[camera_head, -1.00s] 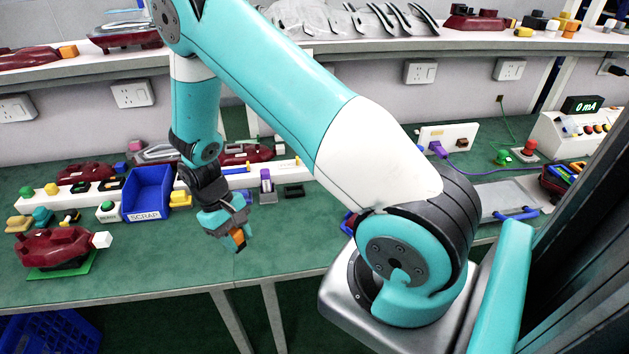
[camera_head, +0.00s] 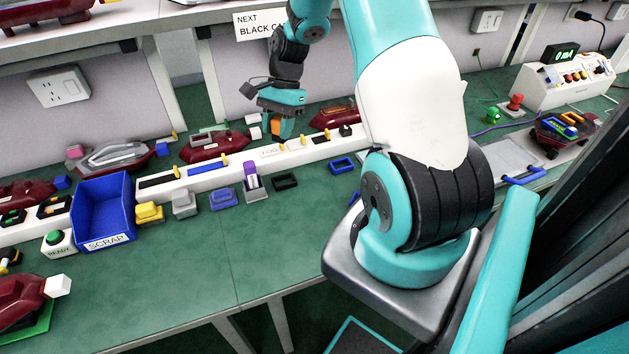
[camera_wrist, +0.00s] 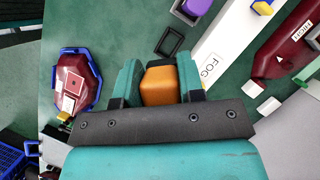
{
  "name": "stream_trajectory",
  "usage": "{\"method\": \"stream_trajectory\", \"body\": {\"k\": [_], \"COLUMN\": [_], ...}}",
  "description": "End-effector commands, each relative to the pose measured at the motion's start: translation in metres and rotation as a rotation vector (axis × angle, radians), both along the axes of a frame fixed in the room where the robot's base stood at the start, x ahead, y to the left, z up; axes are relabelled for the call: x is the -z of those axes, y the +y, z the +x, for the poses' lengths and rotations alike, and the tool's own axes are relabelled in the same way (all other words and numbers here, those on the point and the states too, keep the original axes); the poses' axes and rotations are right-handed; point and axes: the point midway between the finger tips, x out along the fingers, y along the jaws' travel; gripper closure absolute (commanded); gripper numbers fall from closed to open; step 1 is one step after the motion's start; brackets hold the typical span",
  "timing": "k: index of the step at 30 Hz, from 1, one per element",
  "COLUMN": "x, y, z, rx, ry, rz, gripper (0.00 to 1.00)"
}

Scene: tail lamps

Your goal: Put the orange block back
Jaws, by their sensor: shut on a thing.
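My gripper (camera_head: 282,132) is shut on the orange block (camera_head: 275,126), in the head view above the back of the bench near the long white rail (camera_head: 297,148). In the wrist view the orange block (camera_wrist: 160,86) sits between the two teal fingers. The white rail (camera_wrist: 232,58) shows there on the right, with a printed label, FOG. The block appears held above the bench; its exact height is unclear. Part of it is hidden by the fingers.
A blue SCRAP bin (camera_head: 104,212) stands left on the green bench. Yellow, grey and blue blocks (camera_head: 222,198) and a purple block in a holder (camera_head: 251,180) line the rail's front. Dark red lamps (camera_head: 212,146) lie behind it.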

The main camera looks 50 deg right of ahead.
Motion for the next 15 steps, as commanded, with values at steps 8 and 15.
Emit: {"method": "stream_trajectory", "body": {"k": [8, 15], "x": [-0.037, -0.007], "y": [-0.071, -0.077], "z": [-0.031, -0.036], "rx": [0.625, 0.706], "ry": [0.001, 0.011], "rz": [-0.001, 0.004], "gripper": [0.87, 0.87]}}
